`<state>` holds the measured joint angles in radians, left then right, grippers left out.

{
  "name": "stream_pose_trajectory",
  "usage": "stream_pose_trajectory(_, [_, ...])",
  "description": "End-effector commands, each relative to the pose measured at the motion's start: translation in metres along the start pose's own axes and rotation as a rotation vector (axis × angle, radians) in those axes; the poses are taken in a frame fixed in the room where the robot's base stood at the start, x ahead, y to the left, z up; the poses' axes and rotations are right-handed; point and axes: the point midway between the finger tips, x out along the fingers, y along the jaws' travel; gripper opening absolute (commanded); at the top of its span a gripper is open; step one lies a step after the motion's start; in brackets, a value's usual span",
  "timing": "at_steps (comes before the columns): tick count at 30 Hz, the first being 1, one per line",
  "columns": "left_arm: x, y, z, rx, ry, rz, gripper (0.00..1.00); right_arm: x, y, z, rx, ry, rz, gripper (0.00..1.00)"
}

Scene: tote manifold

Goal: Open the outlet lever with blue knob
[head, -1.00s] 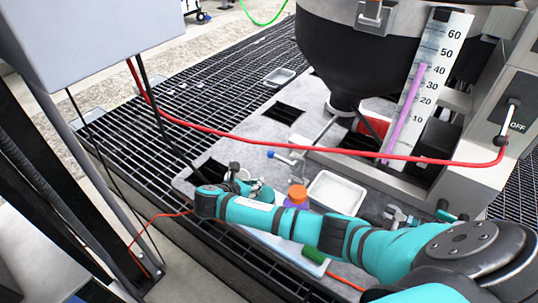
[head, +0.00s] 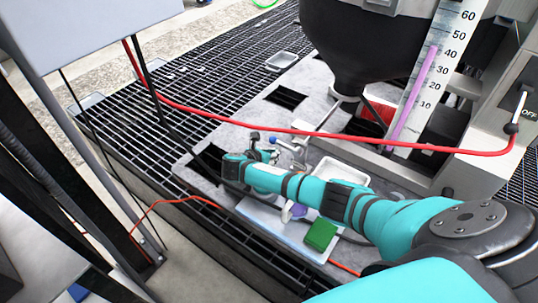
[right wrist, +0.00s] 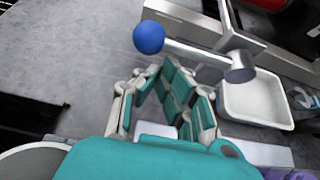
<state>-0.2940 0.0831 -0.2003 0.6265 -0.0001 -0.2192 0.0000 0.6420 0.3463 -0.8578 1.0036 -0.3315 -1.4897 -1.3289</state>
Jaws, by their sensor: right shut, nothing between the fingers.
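The outlet lever is a pale rod (right wrist: 197,53) with a round blue knob (right wrist: 148,37) at its left end and a grey pivot (right wrist: 241,66) at its right end in the right wrist view. The blue knob also shows small in the head view (head: 272,140). My right gripper (right wrist: 168,72) is shut and empty. Its fingertips are just below the rod in the right wrist view, to the right of the knob. Contact cannot be told. In the head view my right gripper (head: 272,150) is partly hidden by its own arm. My left gripper is not in view.
A white tray (right wrist: 262,97) lies right of my fingers. A green block (head: 320,234) rests on a pale board near my forearm. A red hose (head: 330,135) crosses above the platform, in front of the black hopper (head: 370,50). Dark grating (head: 215,85) lies beyond.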

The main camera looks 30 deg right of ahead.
Motion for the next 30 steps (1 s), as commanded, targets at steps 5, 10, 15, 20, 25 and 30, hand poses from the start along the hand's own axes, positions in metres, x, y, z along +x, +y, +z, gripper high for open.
stream_pose_trajectory(5, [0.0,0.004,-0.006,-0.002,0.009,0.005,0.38,0.001,0.0,0.0,0.001,0.0,0.0,0.0])
stream_pose_trajectory(10, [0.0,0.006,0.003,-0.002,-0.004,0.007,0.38,0.0,0.0,0.001,0.002,0.0,0.001,0.0])
stream_pose_trajectory(15, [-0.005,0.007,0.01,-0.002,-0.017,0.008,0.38,-0.001,0.001,0.003,0.022,-0.001,0.012,0.0])
stream_pose_trajectory(20, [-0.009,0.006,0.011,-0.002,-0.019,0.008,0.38,-0.002,0.001,0.005,0.049,0.0,0.029,0.0])
stream_pose_trajectory(25, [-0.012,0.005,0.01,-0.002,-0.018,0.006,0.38,-0.003,0.002,0.006,0.069,0.0,0.041,0.0])
stream_pose_trajectory(30, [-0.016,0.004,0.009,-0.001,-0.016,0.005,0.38,-0.005,0.002,0.008,0.094,0.0,0.057,0.0])
